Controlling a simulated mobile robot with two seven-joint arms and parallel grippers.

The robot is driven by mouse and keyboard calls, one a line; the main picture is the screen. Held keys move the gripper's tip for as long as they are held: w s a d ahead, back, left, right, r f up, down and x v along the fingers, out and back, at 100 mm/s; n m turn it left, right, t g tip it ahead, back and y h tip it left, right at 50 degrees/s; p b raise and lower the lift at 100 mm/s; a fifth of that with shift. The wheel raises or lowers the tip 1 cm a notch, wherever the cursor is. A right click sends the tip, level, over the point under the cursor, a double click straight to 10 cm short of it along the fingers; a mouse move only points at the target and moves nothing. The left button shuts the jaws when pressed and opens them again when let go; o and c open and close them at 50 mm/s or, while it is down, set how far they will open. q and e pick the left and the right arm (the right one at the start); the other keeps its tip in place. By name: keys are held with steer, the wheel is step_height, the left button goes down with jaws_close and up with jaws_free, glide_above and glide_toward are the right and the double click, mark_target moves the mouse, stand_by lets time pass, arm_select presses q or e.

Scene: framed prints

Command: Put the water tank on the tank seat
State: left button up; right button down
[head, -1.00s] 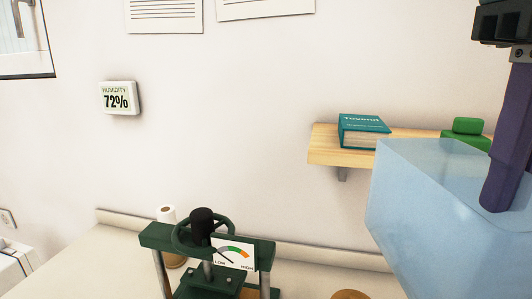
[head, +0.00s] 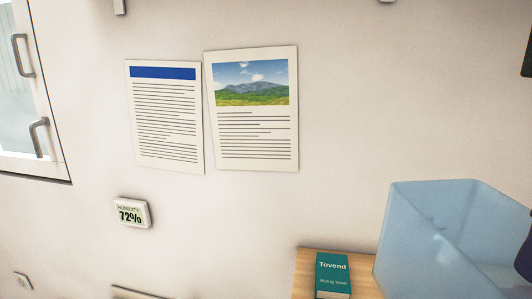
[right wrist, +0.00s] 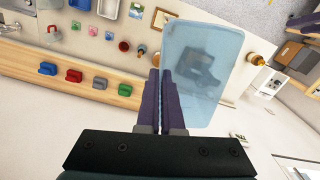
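The water tank appears to be the translucent light-blue open box (head: 405,235) at the right of the head view. It also fills the upper middle of the right wrist view (right wrist: 210,50). My right gripper (right wrist: 165,78) has its purple fingers closed on one wall of the tank. In the head view only a bit of a purple finger shows at the right edge. The tank is held up in front of the wall, overlapping the shelf in the head view. I cannot make out the tank seat. My left gripper is not in view.
A wooden shelf (head: 308,272) with a teal book (head: 333,276) is beside the tank in the head view. Two prints (head: 165,120) (head: 252,135) and a humidity display (head: 132,212) are on the wall. The wrist view shows a wooden ledge (right wrist: 25,60) with several coloured objects.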

steer(key=r+p, duration=0.2)
steer(key=r, duration=0.1)
steer(key=r+p, duration=0.1)
steer(key=shift+s+r, duration=0.2)
steer(key=shift+s, duration=0.15)
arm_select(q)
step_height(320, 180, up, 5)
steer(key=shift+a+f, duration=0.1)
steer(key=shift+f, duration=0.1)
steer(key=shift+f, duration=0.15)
arm_select(e)
steer(key=shift+f, duration=0.1)
